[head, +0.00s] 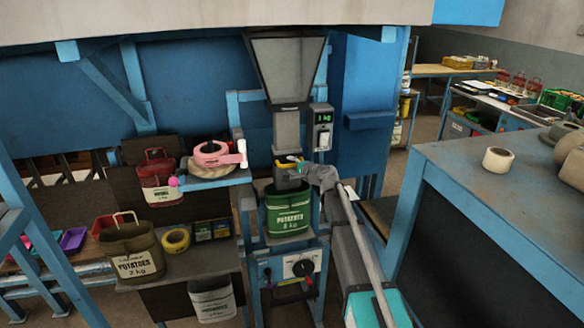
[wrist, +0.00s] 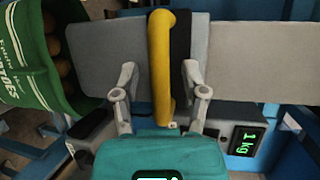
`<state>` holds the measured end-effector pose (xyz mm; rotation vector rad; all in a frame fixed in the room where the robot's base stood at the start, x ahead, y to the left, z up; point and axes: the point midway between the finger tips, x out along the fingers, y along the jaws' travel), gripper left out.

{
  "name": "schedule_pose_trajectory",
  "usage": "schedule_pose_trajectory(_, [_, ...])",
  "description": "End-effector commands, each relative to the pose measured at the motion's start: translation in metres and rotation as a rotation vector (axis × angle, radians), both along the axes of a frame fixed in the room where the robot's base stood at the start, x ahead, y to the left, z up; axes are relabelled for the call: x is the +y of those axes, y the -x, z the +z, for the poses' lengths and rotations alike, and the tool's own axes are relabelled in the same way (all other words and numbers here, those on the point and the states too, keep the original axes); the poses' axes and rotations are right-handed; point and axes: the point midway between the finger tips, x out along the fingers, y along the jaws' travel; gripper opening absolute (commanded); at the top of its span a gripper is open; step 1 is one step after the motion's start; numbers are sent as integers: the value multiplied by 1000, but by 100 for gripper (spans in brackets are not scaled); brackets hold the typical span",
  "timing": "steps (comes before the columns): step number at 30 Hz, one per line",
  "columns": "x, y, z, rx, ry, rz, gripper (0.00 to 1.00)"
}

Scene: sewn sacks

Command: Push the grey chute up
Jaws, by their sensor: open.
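The grey chute (head: 287,129) hangs under the hopper on the blue frame. In the wrist view the grey chute (wrist: 105,57) lies across the picture, with a dark band behind its upright yellow handle (wrist: 160,60). The yellow handle (head: 287,159) also shows at the chute's lower part in the head view. My gripper (wrist: 160,82) is open, one finger on each side of the handle, with gaps visible. In the head view my gripper (head: 298,172) is at the handle, partly hiding it. A green potato sack (head: 288,210) hangs just below; the sack (wrist: 35,60) holds potatoes.
A scale display (head: 323,117) reading 1 kg is right of the chute. A control panel (head: 298,268) is below the sack. A blue-edged bench (head: 480,160) stands at right.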

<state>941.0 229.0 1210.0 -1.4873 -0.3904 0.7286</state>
Motion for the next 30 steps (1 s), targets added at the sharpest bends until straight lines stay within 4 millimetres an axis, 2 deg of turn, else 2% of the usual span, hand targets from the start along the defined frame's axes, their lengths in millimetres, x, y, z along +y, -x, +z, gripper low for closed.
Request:
schedule_pose_trajectory(8, [0,0,0,0,0,0,57])
schedule_pose_trajectory(15, [0,0,0,0,0,0,14])
schedule_pose_trajectory(18, [0,0,0,0,0,0,0])
schedule_pose_trajectory(30, [0,-1,6,0,-1,0,0])
